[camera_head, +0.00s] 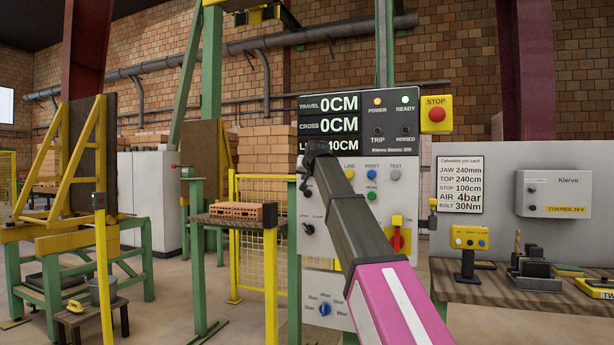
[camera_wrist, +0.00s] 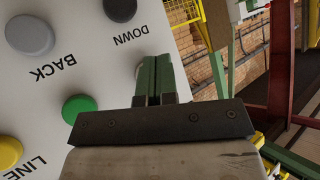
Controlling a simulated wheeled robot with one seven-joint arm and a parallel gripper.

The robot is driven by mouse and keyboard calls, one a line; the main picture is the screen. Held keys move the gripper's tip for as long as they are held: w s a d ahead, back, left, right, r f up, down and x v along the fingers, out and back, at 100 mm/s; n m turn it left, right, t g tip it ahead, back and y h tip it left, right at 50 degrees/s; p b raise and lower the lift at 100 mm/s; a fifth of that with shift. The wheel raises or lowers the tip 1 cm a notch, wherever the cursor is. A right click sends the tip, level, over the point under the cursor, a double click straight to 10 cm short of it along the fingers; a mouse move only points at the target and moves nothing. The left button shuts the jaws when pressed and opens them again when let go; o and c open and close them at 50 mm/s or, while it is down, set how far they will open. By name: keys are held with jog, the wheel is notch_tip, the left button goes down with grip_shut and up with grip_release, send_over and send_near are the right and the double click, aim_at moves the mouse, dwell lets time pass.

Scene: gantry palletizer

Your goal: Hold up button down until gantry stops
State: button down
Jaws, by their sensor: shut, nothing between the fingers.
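The control panel (camera_head: 324,270) stands in front of me in the head view, with my arm across it. Its display (camera_head: 328,122) reads travel 0CM, cross 0CM, and a third line, partly hidden by my gripper, ending in 40CM. My gripper (camera_head: 309,168) is in front of the panel's upper left part. In the wrist view my gripper (camera_wrist: 154,65) is shut and empty, its fingertips near the panel face. A dark button (camera_wrist: 120,8) above the label DOWN is nearby. I cannot make out the up button; contact with any button cannot be told.
The wrist view also shows a grey BACK button (camera_wrist: 30,36), a green button (camera_wrist: 79,108) and a yellow LINE button (camera_wrist: 8,152). A red STOP button (camera_head: 436,115) is at the panel's right. A workbench (camera_head: 480,287) stands right; yellow mesh fencing (camera_head: 252,262) stands left.

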jog(key=shift+s+a, duration=0.1)
jog(key=shift+s, duration=0.25)
jog(key=s, duration=0.1)
jog(key=s+a, duration=0.1)
jog(key=s, duration=0.2)
jog(key=shift+s+a, duration=0.35)
dwell(1.0)
jog(key=s+d+f+g+h, duration=0.15)
jog(key=d+f, duration=0.25)
jog(key=f, duration=1)
jog(key=s+d+f+g, duration=0.2)
jog(key=s+d+f, duration=0.15)
jog(key=f, duration=1.15)
jog(key=s+d+f+g+h, duration=0.15)
jog(key=d+f, duration=0.35)
jog(key=f, duration=0.9)
jog(key=s+d+f+g, duration=0.2)
jog(key=s+d+f, duration=0.1)
jog(key=s+f, duration=0.5)
jog(key=s+d+f+g, duration=0.2)
jog(key=s+d+f, duration=0.2)
jog(key=s+f, duration=0.4)
jog(key=s+d+f+g, duration=0.2)
jog(key=s+d+f, duration=0.2)
jog(key=s+f, duration=0.5)
notch_tip(320, 180, down, 4)
jog(key=shift+m+g+h, duration=0.4)
